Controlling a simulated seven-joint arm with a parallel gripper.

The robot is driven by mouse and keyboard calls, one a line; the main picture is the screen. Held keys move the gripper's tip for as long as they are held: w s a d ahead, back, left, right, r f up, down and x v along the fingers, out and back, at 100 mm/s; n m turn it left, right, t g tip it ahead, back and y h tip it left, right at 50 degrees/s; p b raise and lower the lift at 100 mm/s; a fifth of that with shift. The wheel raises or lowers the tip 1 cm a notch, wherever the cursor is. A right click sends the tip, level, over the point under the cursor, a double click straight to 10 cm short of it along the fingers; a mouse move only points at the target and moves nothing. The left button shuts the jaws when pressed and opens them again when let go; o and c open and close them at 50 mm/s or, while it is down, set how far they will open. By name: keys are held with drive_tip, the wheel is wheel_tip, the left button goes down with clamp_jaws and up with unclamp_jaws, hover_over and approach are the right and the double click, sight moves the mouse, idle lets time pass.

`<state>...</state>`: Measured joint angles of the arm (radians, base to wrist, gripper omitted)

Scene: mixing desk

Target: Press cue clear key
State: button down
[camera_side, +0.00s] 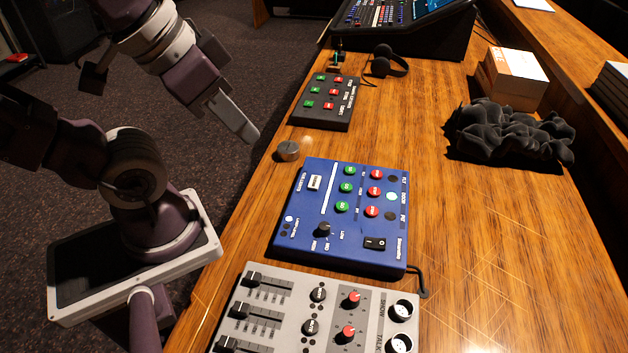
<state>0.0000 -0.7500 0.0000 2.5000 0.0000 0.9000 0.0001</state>
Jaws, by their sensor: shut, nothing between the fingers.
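A blue control box (314,220) lies on the wooden desk. It has green keys (347,187), red keys (374,191), a white rectangular key (315,182), a lit round button (391,196), a black knob (323,229) and a black rocker switch (374,243). Its lettering is too small to read, so I cannot tell which key is cue clear. My gripper (248,134) is shut and empty. It hangs in the air near the desk's left edge, up and left of the blue box, apart from it.
A black box (325,116) with green and red keys lies behind the blue one, a small metal knob (288,151) between them. A grey fader panel (270,325) is in front. Headphones (388,66), black crumpled cloth (510,133) and a carton (515,75) stand further back.

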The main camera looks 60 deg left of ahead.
drive_tip(key=n+t+h, duration=0.2)
drive_tip(key=h, duration=0.3)
hover_over(310, 181)
wheel_tip(310, 181, down, 16)
drive_tip(key=shift+f, duration=4.3)
